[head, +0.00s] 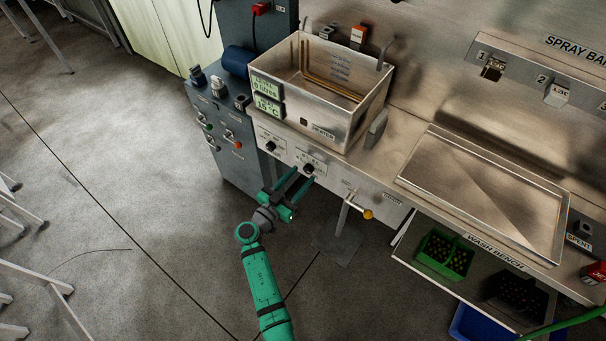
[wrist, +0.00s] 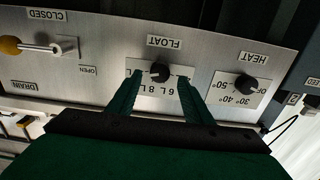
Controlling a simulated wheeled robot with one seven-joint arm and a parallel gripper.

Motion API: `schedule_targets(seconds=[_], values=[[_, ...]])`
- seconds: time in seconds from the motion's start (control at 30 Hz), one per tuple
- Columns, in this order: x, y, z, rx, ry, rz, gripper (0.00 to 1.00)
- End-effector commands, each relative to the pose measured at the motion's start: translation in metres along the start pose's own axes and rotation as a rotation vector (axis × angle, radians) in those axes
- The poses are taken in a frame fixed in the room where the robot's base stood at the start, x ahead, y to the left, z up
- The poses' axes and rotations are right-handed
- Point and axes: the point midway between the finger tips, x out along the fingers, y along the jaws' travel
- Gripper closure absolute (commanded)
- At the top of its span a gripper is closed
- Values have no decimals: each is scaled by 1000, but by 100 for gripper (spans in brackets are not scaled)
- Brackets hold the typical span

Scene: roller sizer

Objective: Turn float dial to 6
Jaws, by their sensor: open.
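The float dial (head: 308,169) is a small black knob on the bench's front panel. In the wrist view the float dial (wrist: 160,72) shows upside down, with a FLOAT label and a scale with 6 L and 8 L marks. I cannot tell which mark its pointer faces. My gripper (head: 302,176) is open in front of the panel. In the wrist view my gripper (wrist: 159,80) has one finger on each side of the knob, with gaps between. I cannot tell whether the fingertips reach past the knob's face.
The heat dial (wrist: 246,82) is beside the float dial. A drain lever with a yellow knob (head: 367,214) sticks out on the other side. Above stands a metal tank (head: 345,115) with small green displays. Open floor lies to the left.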

Motion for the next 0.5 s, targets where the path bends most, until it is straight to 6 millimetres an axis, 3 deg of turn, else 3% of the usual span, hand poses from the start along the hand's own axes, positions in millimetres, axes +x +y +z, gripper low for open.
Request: schedule_targets(seconds=[0.2,0.5], values=[[19,0,0,0,0,1,54],[22,0,0,-1,0,-1,54]])
